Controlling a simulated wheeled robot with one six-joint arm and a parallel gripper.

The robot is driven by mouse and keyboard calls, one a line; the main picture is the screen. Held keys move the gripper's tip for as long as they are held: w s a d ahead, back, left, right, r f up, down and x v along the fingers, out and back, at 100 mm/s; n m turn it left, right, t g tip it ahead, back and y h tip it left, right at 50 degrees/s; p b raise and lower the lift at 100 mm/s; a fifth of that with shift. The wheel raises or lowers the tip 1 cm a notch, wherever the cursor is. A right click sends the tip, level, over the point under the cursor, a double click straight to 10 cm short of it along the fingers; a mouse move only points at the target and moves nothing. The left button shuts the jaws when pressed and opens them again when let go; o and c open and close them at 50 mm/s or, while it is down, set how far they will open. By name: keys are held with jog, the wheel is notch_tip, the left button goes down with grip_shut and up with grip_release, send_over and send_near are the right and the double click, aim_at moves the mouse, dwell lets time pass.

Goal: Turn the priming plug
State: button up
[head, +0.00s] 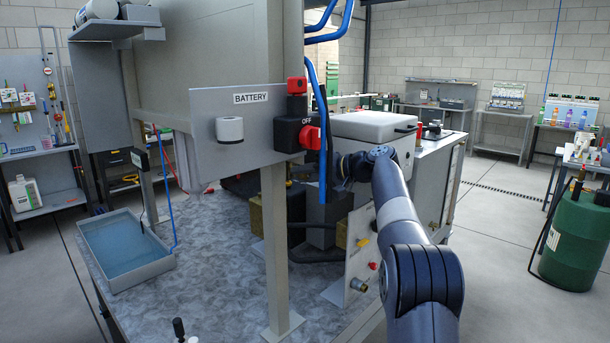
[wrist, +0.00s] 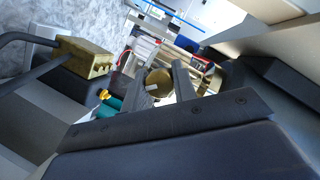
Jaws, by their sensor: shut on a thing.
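In the wrist view, my gripper (wrist: 160,80) has its two dark fingers on either side of a round brass plug (wrist: 158,84) with a pale mark on its face. The fingers are shut on this plug, which appears to be the priming plug. Its lower part and what it sits in are hidden by the fingers and the gripper body. In the head view, my arm reaches forward to the right of the battery panel, and the gripper and plug are hidden behind the arm and nearby equipment.
A brass block (wrist: 85,57) with dark hoses lies left in the wrist view; a yellow-capped teal part (wrist: 108,98) is close to the left finger. In the head view, the battery panel (head: 262,138), blue pipes (head: 322,150) and a grey-lidded box (head: 372,127) crowd the arm.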

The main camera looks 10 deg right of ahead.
jog(key=shift+n+h, duration=0.3)
jog(key=shift+n, duration=0.2)
dwell(0.3)
jog(key=o, duration=1)
jog(key=b+v, duration=0.1)
jog(key=v, duration=0.9)
jog(key=shift+s+d+r, duration=0.1)
jog(key=shift+s+d, duration=0.1)
jog(key=shift+s, duration=0.1)
jog(key=shift+a, duration=0.1)
jog(key=p+x, duration=0.1)
jog(key=x, duration=0.9)
jog(key=shift+w+a, duration=0.2)
jog(key=shift+w, duration=0.15)
